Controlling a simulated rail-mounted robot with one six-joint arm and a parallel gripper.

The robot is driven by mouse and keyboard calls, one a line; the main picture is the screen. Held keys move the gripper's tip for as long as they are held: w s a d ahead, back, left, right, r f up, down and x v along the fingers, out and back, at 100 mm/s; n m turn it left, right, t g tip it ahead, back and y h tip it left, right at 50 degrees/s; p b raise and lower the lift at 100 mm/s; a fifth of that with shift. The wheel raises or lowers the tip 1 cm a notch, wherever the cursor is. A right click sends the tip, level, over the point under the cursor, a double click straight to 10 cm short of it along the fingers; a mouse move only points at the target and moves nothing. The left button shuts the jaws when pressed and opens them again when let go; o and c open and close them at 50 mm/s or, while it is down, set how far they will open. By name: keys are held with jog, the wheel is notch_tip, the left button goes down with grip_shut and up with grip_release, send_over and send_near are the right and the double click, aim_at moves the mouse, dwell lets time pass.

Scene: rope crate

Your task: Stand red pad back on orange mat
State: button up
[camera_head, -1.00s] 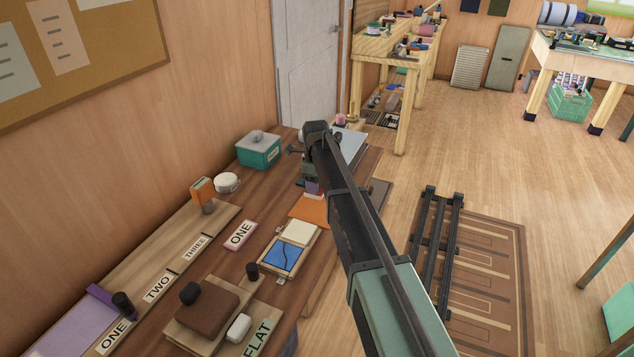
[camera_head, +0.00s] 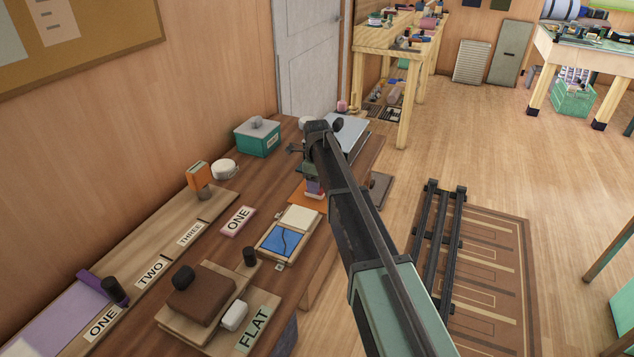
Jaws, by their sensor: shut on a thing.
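The orange mat (camera_head: 298,191) lies on the wooden table, partly covered by my arm and the thing at my gripper. My gripper (camera_head: 311,177) points down over the mat's far part, its fingers small and largely hidden by my arm. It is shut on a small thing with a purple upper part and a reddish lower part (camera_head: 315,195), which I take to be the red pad. The pad looks roughly upright. I cannot tell whether its underside touches the mat.
A teal box (camera_head: 257,139) and white round thing (camera_head: 225,169) stand farther back left. A brown block (camera_head: 201,296) sits on a board in front.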

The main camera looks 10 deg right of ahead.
jog(key=shift+f+b, duration=0.5)
jog(key=shift+f, duration=0.05)
jog(key=o, duration=0.9)
jog(key=shift+r, duration=0.1)
notch_tip(320, 180, up, 11)
jog(key=p, duration=1.1)
